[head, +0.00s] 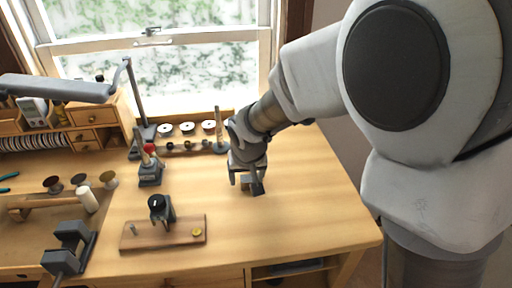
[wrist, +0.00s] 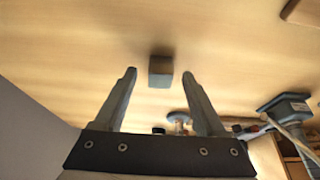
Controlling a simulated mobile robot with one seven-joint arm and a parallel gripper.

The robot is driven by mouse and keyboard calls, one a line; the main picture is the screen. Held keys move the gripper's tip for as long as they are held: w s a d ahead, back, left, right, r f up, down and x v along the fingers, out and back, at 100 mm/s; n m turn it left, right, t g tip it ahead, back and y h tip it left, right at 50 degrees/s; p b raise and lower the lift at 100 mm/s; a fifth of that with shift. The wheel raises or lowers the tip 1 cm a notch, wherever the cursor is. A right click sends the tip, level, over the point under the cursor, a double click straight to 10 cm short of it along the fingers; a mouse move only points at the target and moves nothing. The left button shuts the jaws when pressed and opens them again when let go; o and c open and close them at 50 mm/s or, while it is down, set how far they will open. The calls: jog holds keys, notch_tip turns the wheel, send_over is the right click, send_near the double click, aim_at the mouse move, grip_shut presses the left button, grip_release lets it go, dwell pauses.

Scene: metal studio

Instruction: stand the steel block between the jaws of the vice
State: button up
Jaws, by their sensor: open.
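The steel block (wrist: 160,72) is a small grey block on the wooden bench top. In the wrist view it appears between and just beyond the tips of my gripper (wrist: 159,76), whose two fingers are apart with nothing held. In the head view my gripper (head: 246,183) points down over the right half of the bench, with the dark block (head: 258,188) right by its fingers and partly hidden. I cannot tell whether the fingertips reach down beside the block. The dark grey vice (head: 70,238) is at the front left of the bench, its jaws apart, with no block visible between them.
A wooden board (head: 150,238) with a black-topped fixture lies between the vice and my gripper. Behind it stands a small red-topped tool (head: 150,168). A mallet (head: 50,205) lies left, near spools. Spools line the window side. The bench right of my gripper is clear.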

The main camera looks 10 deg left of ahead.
jog(key=shift+w+f, duration=0.15)
jog(key=shift+f, duration=0.25)
grip_shut()
